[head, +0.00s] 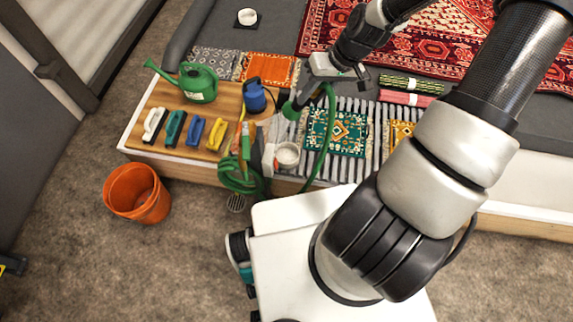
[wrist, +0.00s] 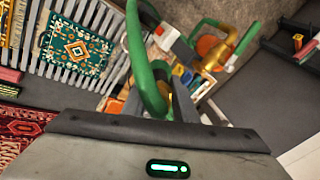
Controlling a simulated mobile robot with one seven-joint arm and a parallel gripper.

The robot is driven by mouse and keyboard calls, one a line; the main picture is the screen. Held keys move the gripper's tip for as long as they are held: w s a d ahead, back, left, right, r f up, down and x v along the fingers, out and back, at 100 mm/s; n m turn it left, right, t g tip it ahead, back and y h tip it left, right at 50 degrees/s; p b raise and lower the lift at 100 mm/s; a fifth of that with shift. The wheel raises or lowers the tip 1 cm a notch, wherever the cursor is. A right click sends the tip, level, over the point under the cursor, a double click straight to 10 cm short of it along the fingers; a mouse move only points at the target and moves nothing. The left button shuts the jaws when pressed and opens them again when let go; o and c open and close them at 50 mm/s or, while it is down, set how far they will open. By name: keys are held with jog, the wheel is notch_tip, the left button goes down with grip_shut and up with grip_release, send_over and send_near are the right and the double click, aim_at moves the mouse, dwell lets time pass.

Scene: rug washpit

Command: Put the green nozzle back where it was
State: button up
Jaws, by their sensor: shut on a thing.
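My gripper (head: 300,98) is shut on the green nozzle (head: 291,111) and holds it above the bench, near the slatted rack. A green hose (head: 328,135) arcs from the gripper down past the bench's front edge. Another green piece (head: 246,142) is upright at the bench's front edge, beside an orange-yellow hose. A coil of green hose (head: 240,176) hangs below it.
The wooden bench (head: 150,122) bears a green watering can (head: 198,82), a blue container (head: 254,95) and several brushes (head: 194,131). A white cup (head: 287,155) is near the front edge. An orange bucket (head: 137,193) stands on the floor.

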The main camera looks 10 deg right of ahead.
jog(key=w+b, duration=0.2)
jog(key=b, duration=0.1)
jog(key=shift+a+r+g+h+b, duration=0.2)
jog(key=shift+a+g+h+b, duration=0.1)
jog(key=shift+w+a+r+n+b, duration=0.15)
jog(key=shift+w+a+n+b, duration=0.35)
jog(key=shift+b, duration=0.5)
jog(key=w+f+n+g+h+b, duration=0.3)
jog(key=w+f+n, duration=0.4)
jog(key=f+n, duration=0.4)
notch_tip(320, 180, down, 28)
jog(key=w+a+n+t+h+b, duration=0.1)
jog(key=a+n+t+b, duration=0.1)
jog(key=n, duration=0.7)
jog(key=shift+f+n+h, duration=0.2)
jog(key=shift+n+h, duration=0.1)
jog(key=shift+f+b, duration=0.1)
jog(key=shift+b, duration=0.25)
